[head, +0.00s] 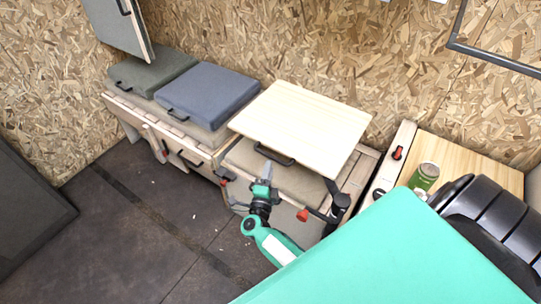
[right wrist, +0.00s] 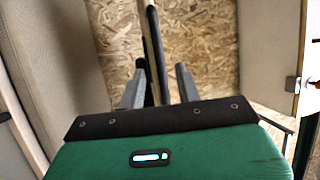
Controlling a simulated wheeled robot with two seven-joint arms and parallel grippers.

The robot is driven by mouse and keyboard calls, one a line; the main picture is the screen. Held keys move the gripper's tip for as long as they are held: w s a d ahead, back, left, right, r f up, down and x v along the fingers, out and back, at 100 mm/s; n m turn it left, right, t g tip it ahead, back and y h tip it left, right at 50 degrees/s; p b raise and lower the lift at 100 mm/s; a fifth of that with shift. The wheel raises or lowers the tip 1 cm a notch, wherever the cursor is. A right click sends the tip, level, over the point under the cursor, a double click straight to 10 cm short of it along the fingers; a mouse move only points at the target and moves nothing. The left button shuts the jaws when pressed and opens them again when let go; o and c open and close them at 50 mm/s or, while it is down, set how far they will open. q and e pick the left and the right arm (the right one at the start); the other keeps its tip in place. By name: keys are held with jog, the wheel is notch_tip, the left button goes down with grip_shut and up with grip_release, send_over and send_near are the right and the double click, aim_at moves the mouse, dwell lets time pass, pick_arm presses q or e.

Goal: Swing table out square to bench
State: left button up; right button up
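The table (head: 310,120) is a pale wooden board above the right part of the bench, its edges at an angle to the bench front. A black handle (head: 275,155) is on its near edge. A black jointed support (head: 335,207) shows at its right end. The bench (head: 196,140) runs along the back wall. My right gripper (head: 267,171) is just below the handle. In the right wrist view its fingers (right wrist: 158,90) stand apart, with a dark bar (right wrist: 155,50) between them; I cannot tell whether they touch it. My left gripper is not in view.
Grey cushions (head: 205,95) lie on the bench left of the table. A wooden-topped cabinet (head: 465,150) with a green can (head: 424,178) stands at the right. Red-tipped levers (head: 302,215) stick out near the bench front. The dark floor (head: 140,225) at the left is clear.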

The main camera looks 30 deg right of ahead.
aim_at(272, 157)
jog(key=x, duration=0.5)
jog(key=shift+w+d, duration=0.15)
jog(key=shift+d, duration=0.05)
grip_shut()
